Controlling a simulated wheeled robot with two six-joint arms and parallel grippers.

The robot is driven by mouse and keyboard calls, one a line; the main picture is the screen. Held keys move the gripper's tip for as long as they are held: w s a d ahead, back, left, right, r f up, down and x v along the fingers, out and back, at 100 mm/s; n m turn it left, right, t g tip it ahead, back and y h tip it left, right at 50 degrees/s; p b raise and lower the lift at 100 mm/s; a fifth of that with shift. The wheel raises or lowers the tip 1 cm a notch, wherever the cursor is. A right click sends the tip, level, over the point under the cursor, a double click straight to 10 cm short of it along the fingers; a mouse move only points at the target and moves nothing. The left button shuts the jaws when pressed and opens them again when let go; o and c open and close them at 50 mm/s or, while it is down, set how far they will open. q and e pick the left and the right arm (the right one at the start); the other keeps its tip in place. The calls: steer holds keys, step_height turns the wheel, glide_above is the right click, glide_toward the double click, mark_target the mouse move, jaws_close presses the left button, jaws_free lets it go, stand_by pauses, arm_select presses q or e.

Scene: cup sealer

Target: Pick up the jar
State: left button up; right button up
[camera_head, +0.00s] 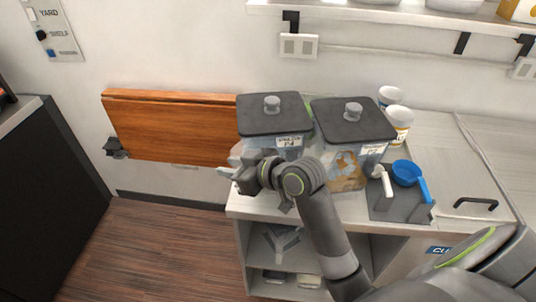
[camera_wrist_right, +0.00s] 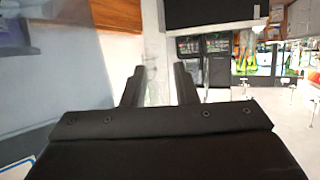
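Two square clear jars with dark lids and grey knobs stand side by side on the counter. The left jar (camera_head: 270,117) has a white label; its lower body is mostly hidden behind my right arm. The right jar (camera_head: 350,130) holds something tan. My right gripper (camera_head: 235,174) is in front of the left jar's lower left side, pointing left. In the right wrist view its two fingers (camera_wrist_right: 159,84) stand apart with a gap between them. A translucent surface fills the left of that view. Contact with the jar cannot be told. My left gripper is not in view.
White cups (camera_head: 400,120) stand behind the right jar. A blue scoop (camera_head: 407,173) and a white scoop (camera_head: 385,181) lie on a grey mat (camera_head: 400,208) to the right. A shelf (camera_head: 400,12) hangs above.

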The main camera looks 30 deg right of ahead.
jaws_close()
stand_by(1.2)
steer(key=shift+w+r, duration=0.1)
steer(key=shift+r, duration=0.1)
